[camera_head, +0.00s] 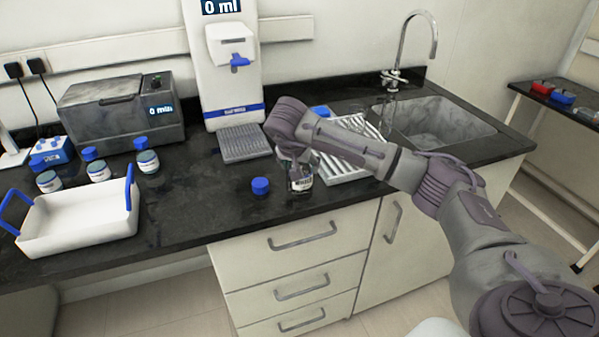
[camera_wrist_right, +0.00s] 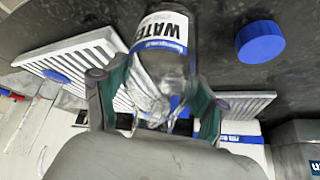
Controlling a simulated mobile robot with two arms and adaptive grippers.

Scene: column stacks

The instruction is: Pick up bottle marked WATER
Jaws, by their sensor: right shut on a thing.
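The bottle marked WATER (camera_wrist_right: 163,50) is clear with a white and blue label. In the right wrist view it lies between the two fingers of my right gripper (camera_wrist_right: 155,105), which is shut on it. In the head view the bottle (camera_head: 300,181) shows just below my right gripper (camera_head: 294,158), at the counter's front edge; its upper part is hidden by the gripper. I cannot tell whether its base touches the counter. A blue cap (camera_head: 260,186) lies on the counter to its left and also shows in the right wrist view (camera_wrist_right: 260,42). My left gripper is not in view.
A white tray with blue handles (camera_head: 80,222) and several blue-capped jars (camera_head: 98,171) stand at left. A dispenser (camera_head: 228,70) with a drip grate (camera_head: 245,143) stands behind. A white drying rack (camera_head: 345,165) and sink (camera_head: 435,120) are at right. The counter between tray and cap is clear.

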